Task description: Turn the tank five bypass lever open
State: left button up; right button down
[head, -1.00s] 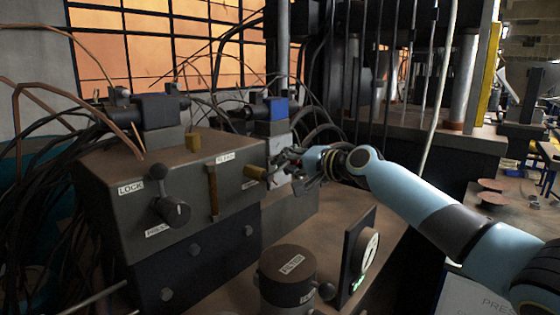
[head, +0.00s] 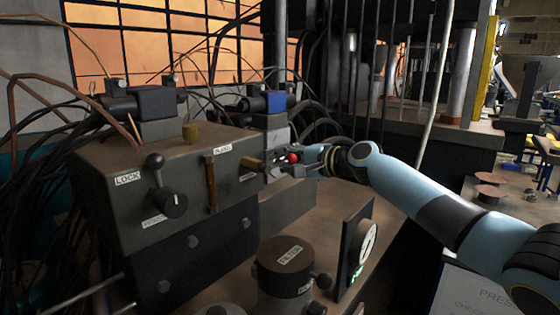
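No label reading tank five or bypass is legible in the head view. A dark valve block (head: 125,215) carries a black ball-ended lever (head: 156,172) by a LOCK label, a brass upright lever (head: 211,187) under a BLEED label, and a brass knob (head: 252,163) on its right face. My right gripper (head: 287,161) is just right of this brass knob. A small red ball knob (head: 293,158) shows at its fingers; whether they grip it I cannot tell. The fingers are small and partly hidden. My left gripper is out of view.
A FILTER canister (head: 285,275) with a black side knob stands in front, beside a dial gauge (head: 357,250). Hoses and thin copper lines crowd the left and back. A press frame with rods (head: 455,85) stands behind my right arm. Rusty discs (head: 490,195) lie at right.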

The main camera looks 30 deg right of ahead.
jog(key=shift+s+d+f, duration=0.1)
jog(key=shift+s+f, duration=0.15)
jog(key=shift+f, duration=0.4)
jog(key=c, duration=1.2)
grip_release()
jog(key=shift+s+d+r, duration=0.1)
jog(key=shift+s+d, duration=0.2)
jog(key=shift+o, duration=1)
jog(key=shift+w+a+r, duration=0.1)
jog(key=shift+w+r, duration=0.05)
jog(key=shift+r, duration=0.05)
jog(key=v, duration=1.2)
